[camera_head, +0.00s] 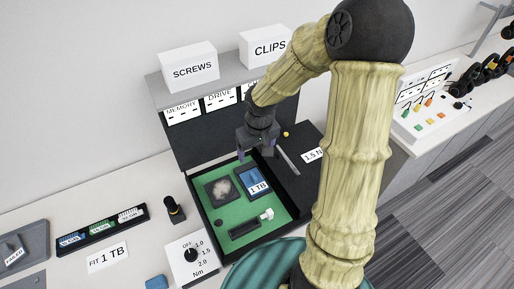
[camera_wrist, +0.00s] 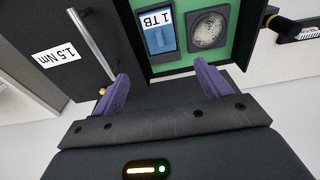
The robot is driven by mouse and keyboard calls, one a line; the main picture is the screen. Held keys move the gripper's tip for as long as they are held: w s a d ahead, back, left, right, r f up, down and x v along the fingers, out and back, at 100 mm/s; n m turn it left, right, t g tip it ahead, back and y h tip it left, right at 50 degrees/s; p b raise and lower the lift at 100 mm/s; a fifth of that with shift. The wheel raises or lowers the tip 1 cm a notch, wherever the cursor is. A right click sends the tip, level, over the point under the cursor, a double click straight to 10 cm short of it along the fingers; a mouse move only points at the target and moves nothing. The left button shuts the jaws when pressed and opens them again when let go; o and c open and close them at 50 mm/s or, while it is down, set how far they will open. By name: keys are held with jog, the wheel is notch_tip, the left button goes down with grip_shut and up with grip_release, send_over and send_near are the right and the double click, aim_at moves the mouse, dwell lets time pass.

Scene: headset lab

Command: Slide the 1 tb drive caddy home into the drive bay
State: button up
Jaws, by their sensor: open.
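The blue 1 TB drive caddy (camera_head: 250,176) lies in a dark rectangular bay (camera_head: 239,172) on the green board of the open case. It also shows in the wrist view (camera_wrist: 160,42), inside the bay's dark frame (camera_wrist: 178,30). I cannot tell whether it is fully seated. My gripper (camera_head: 256,152) hangs over the back part of the case, just behind the caddy. In the wrist view its purple fingers (camera_wrist: 163,84) are wide apart with nothing between them, and the caddy lies beyond the fingertips.
A round grey fan (camera_head: 221,189) sits beside the bay. A black part with a white end (camera_head: 250,226) lies in front. The open dark panel (camera_head: 300,176) with a metal handle (camera_wrist: 92,42) is to the right. A rack (camera_head: 103,228) of small modules and a torque dial (camera_head: 191,256) stand left.

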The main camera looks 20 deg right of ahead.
aim_at(254, 176)
jog(key=shift+f, duration=0.1)
jog(key=f+b, duration=0.1)
jog(key=f, duration=0.4)
jog(key=w+f, duration=0.1)
jog(key=f, duration=0.5)
jog(key=w+f+b, duration=0.1)
jog(key=f, duration=0.5)
jog(key=shift+a+f+b, duration=0.1)
jog(key=shift+a+b, duration=0.05)
jog(key=shift+b, duration=0.2)
jog(key=c, duration=0.9)
